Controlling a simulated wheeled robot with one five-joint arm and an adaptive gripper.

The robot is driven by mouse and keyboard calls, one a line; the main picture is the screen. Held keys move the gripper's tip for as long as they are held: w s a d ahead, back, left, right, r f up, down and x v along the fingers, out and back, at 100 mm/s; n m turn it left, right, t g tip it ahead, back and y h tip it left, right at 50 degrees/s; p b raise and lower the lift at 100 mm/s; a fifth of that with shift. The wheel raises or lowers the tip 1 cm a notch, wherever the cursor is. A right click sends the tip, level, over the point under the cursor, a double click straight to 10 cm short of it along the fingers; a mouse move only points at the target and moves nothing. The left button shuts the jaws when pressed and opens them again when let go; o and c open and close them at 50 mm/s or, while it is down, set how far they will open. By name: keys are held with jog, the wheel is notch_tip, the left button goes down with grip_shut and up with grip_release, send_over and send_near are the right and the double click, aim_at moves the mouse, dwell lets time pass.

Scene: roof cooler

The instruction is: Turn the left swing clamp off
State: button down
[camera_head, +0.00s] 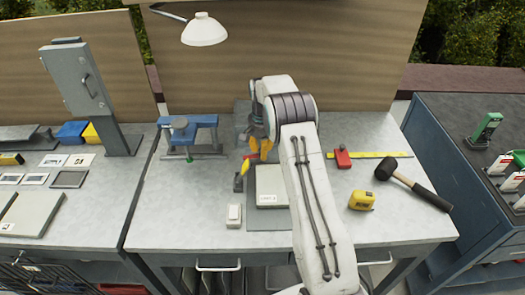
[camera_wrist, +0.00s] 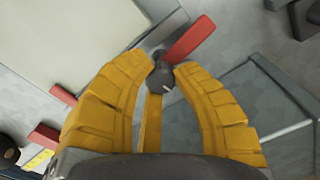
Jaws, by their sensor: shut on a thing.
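The left swing clamp shows in the wrist view as a red handle (camera_wrist: 188,40) with a dark pivot (camera_wrist: 160,78) at its lower end. The handle slants up to the right, away from the pale panel. My gripper (camera_wrist: 163,68) has its yellow fingertips close around the dark pivot end and is shut on the clamp. In the head view my gripper (camera_head: 258,150) is low over the bench by the panel's far left corner, and my arm hides much of this spot. The pale panel (camera_head: 267,184) lies flat on a grey plate (camera_head: 262,222).
A red part (camera_head: 342,158) and yellow ruler (camera_head: 372,154) lie right of my arm. A blue clamping fixture (camera_head: 187,128) stands at the back left. A white box (camera_head: 234,215), yellow tape measure (camera_head: 362,200) and black mallet (camera_head: 413,182) are on the bench.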

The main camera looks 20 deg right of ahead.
jog(key=shift+s+a+f+m, duration=0.1)
jog(key=shift+s+f+m, duration=0.15)
jog(key=shift+m, duration=0.25)
dwell(0.3)
jog(key=c, duration=1)
grip_release()
jog(key=shift+w+r, duration=0.15)
jog(key=shift+r, duration=0.15)
jog(key=shift+r, duration=5.9)
